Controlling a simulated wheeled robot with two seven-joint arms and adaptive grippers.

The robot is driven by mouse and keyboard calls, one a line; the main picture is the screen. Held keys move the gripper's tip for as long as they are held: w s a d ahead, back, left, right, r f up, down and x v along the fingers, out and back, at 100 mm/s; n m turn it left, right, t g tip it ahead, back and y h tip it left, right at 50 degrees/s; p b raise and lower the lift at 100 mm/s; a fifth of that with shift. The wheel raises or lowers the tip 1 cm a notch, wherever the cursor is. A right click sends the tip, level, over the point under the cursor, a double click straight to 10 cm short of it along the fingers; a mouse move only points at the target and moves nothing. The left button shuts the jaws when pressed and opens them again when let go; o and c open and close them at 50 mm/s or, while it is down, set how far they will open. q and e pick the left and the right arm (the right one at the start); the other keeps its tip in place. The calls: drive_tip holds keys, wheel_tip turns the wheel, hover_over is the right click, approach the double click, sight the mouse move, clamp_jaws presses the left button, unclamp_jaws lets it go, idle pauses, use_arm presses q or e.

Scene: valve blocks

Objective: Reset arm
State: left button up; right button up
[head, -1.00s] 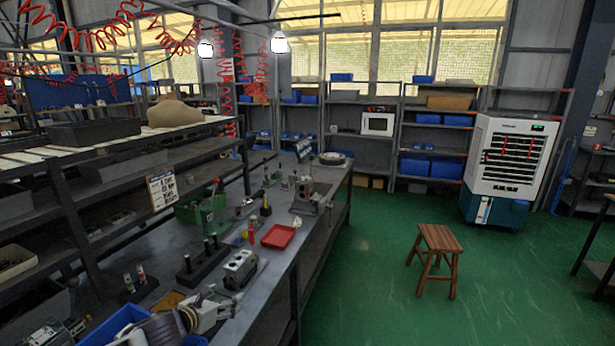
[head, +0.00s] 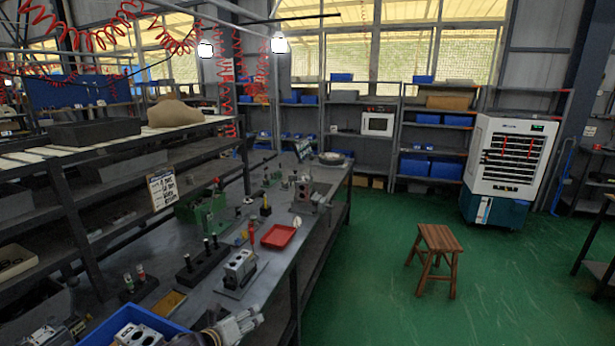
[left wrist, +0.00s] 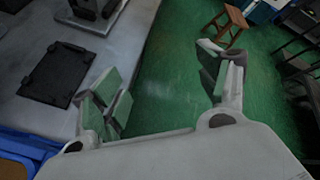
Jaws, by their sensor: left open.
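My left gripper (head: 256,318) is low in the head view, at the front edge of the bench, right of the blue bin. In the left wrist view, its two green-padded fingers (left wrist: 165,92) are spread apart with nothing between them. The green floor shows through the gap. A grey valve block (head: 138,336) is in the blue bin (head: 172,322), partly cut off by the frame. Another valve block (head: 239,266) sits on the bench, beyond the gripper. My right gripper is not in view.
The bench (head: 268,262) holds a red tray (head: 279,236), a black post stand (head: 203,260) and a green machine (head: 203,213). A wooden stool (head: 437,242) stands on open green floor. A dark plate (left wrist: 57,75) lies on the bench in the left wrist view.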

use_arm(q)
drive_tip(key=s+d+f+n+g+y, duration=0.2)
drive_tip(key=s+d+f+n, duration=0.1)
drive_tip(key=s+n, duration=0.9)
drive_tip(key=s+a+f+n+g+y, duration=0.1)
drive_tip(key=s+a+f+n+g, duration=0.2)
drive_tip(key=s+n, duration=0.5)
drive_tip(key=s+a+f+n+g, duration=0.1)
drive_tip(key=s+a+n+g, duration=0.25)
drive_tip(key=s+n, duration=0.45)
wheel_tip(320, 180, down, 32)
drive_tip(key=n, duration=0.2)
drive_tip(key=s+a+f+g, duration=0.1)
drive_tip(key=s+a+f, duration=0.1)
drive_tip(key=s+f, duration=0.8)
drive_tip(key=s+a+f, duration=0.3)
drive_tip(key=s+f, duration=0.7)
drive_tip(key=s, duration=0.3)
drive_tip(key=shift+f+g+y, duration=0.3)
drive_tip(key=shift+f+g, duration=0.05)
